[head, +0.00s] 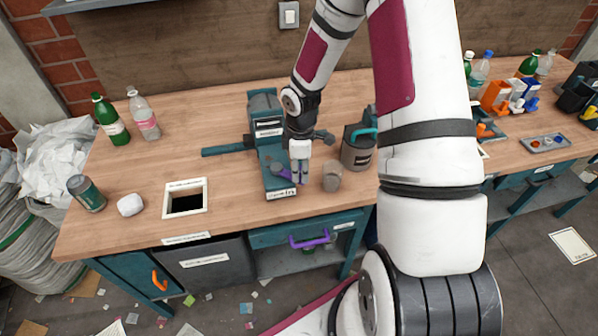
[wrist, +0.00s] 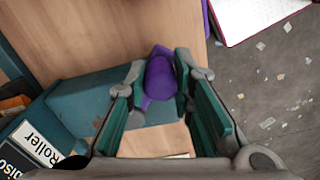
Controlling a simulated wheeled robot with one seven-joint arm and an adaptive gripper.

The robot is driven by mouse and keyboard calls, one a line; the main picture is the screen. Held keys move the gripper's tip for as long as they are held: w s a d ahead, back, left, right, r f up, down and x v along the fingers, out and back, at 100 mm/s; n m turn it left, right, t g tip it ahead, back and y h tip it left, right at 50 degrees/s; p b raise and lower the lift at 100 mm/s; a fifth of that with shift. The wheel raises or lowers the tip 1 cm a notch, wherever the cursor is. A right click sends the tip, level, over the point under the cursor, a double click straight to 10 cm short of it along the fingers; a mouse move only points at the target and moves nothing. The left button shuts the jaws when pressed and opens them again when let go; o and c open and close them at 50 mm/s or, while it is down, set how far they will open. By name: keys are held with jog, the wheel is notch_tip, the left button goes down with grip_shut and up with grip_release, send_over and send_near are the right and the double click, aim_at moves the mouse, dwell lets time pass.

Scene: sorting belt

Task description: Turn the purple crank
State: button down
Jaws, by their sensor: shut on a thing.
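The purple crank (head: 286,174) is on the teal roller machine (head: 276,157) on the workbench. In the wrist view, the rounded purple crank handle (wrist: 160,78) sits between my two fingertips. My gripper (head: 300,178) points down at the front of the machine and is shut on the crank; it also shows in the wrist view (wrist: 160,82). The fingers hide part of the crank, so its exact angle is hard to tell.
A grey cup (head: 332,176) stands close right of my gripper, with a grey bin (head: 357,150) behind it. A square opening (head: 186,199) is cut in the bench at left. Bottles (head: 110,118), a can (head: 86,193) and a white lump (head: 130,205) stand farther left.

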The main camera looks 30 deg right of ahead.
jog(key=shift+w+d, duration=0.1)
dwell(0.4)
jog(key=c, duration=1.4)
grip_release()
jog(key=shift+o, duration=0.2)
jog(key=shift+r, duration=0.15)
notch_tip(320, 180, up, 12)
